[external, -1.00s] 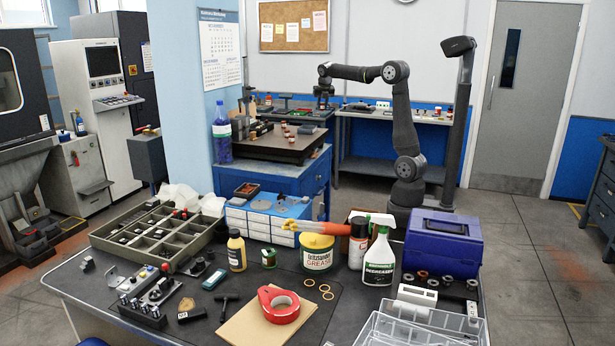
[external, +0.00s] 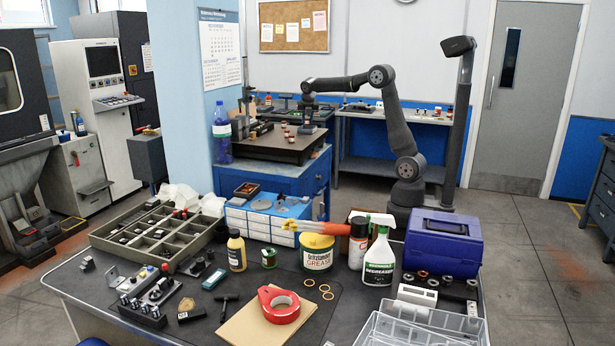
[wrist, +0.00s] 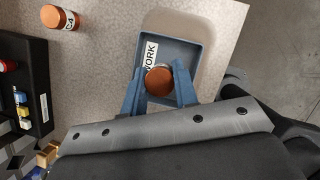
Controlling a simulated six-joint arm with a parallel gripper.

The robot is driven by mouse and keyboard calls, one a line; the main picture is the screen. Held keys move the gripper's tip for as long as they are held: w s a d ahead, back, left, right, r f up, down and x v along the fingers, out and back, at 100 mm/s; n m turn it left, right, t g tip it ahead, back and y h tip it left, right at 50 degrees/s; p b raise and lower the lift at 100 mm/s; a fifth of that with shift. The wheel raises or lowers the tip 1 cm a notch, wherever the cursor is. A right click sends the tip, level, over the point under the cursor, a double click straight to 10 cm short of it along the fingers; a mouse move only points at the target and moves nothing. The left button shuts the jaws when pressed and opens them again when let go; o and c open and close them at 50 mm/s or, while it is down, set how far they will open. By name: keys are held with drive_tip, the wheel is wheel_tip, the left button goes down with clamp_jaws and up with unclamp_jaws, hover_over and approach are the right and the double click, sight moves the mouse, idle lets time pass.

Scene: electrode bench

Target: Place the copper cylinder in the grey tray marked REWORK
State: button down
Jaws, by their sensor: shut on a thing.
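My gripper (wrist: 158,88) is shut on a copper cylinder (wrist: 158,81), whose round orange end shows between the two blue fingers in the wrist view. The cylinder overlaps the tray's floor in this view. I cannot tell its height above the floor. In the external view my gripper (external: 307,103) is small and far off, and its held cylinder cannot be made out.
Another copper cylinder (wrist: 60,18) with a white label lies on the speckled bench top (wrist: 100,60), left of the tray. A black holder (wrist: 25,85) with coloured parts stands at the left edge. The bench ends right of the tray, with floor beyond.

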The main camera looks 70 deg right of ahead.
sight(307, 124)
drive_tip(key=shift+f, duration=1.6)
drive_tip(key=shift+f, duration=0.2)
drive_tip(key=c, duration=1.4)
unclamp_jaws()
drive_tip(key=v, duration=1.2)
drive_tip(key=shift+r, duration=0.2)
drive_tip(key=shift+f, duration=0.15)
